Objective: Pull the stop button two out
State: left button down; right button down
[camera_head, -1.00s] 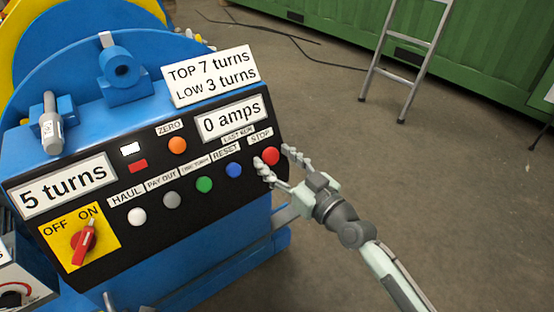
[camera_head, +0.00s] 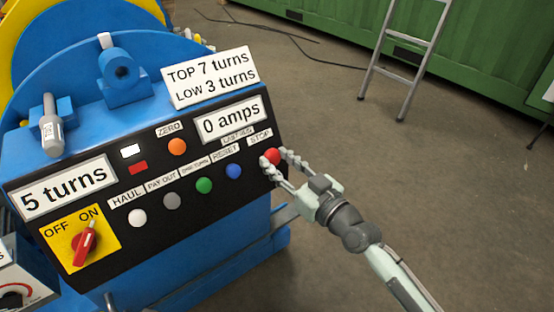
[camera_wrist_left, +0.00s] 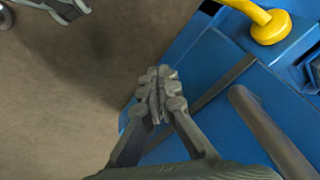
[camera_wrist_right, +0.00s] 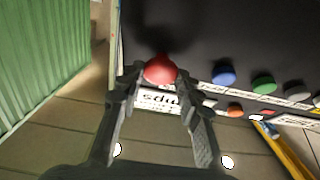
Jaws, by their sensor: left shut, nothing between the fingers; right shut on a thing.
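The red stop button (camera_head: 272,156) sits at the right end of the button row on the black control panel (camera_head: 105,262), under the label STOP. My right gripper (camera_head: 274,158) is shut on it, one finger on each side. In the right wrist view the red button (camera_wrist_right: 160,69) is between the fingertips of the gripper (camera_wrist_right: 158,82). My left gripper (camera_wrist_left: 160,90) shows only in the left wrist view, shut and empty, with a blue surface and the floor behind it.
Blue (camera_head: 234,170), green (camera_head: 204,185), grey and white buttons line up left of the stop button. A red switch (camera_head: 86,240) points to ON. The display reads 0 amps (camera_head: 231,121). A ladder (camera_head: 410,60) stands behind, with open floor on the right.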

jog(key=c, duration=1.1)
grip_release()
jog(key=shift+s+d, duration=0.1)
jog(key=shift+o, duration=0.2)
jog(key=v, duration=1.2)
